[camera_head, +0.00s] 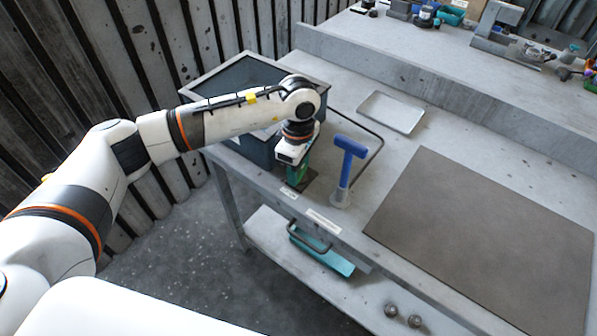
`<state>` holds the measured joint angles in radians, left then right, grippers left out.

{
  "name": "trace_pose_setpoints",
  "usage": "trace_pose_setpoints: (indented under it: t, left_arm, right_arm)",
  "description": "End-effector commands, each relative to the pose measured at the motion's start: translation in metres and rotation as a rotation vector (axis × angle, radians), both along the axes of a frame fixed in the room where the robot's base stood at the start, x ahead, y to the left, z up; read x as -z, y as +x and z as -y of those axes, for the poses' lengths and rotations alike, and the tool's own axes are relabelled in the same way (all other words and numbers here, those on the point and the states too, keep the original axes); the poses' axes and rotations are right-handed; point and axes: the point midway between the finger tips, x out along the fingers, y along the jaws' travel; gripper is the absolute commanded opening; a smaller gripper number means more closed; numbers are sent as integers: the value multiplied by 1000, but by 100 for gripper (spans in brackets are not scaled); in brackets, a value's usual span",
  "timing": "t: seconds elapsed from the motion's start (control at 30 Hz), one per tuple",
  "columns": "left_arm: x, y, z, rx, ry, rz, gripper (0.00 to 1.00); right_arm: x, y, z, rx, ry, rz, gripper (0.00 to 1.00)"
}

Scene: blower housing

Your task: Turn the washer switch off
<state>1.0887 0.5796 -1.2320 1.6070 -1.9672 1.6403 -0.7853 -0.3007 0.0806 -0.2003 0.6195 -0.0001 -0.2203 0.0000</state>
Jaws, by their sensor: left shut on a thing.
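My left gripper (297,178) points down at the front left of the bench, just in front of the grey bin. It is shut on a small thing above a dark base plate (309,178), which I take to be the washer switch. Some green shows at the fingers, but the gripper hides most of the switch, so its setting cannot be read. My right gripper is not in view.
A blue T-handled tool (349,148) stands upright close to the right of my gripper. The grey bin (228,83) is behind it. A shallow tray (391,112) and a brown mat (490,240) lie to the right. A teal item (325,255) is on the lower shelf.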

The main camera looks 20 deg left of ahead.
Motion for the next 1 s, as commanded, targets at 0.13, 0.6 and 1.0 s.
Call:
trace_pose_setpoints:
  t: [0.13, 0.6, 1.0]
  left_arm:
    - [2, 0, 0, -116, -1, 4, 24]
    - [-1, -1, 0, -331, 0, 3, 24]
    - [-2, 0, 0, -354, -1, 4, 24]
  right_arm:
    - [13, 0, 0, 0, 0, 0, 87]
    - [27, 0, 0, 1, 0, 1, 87]
    - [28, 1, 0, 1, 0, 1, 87]
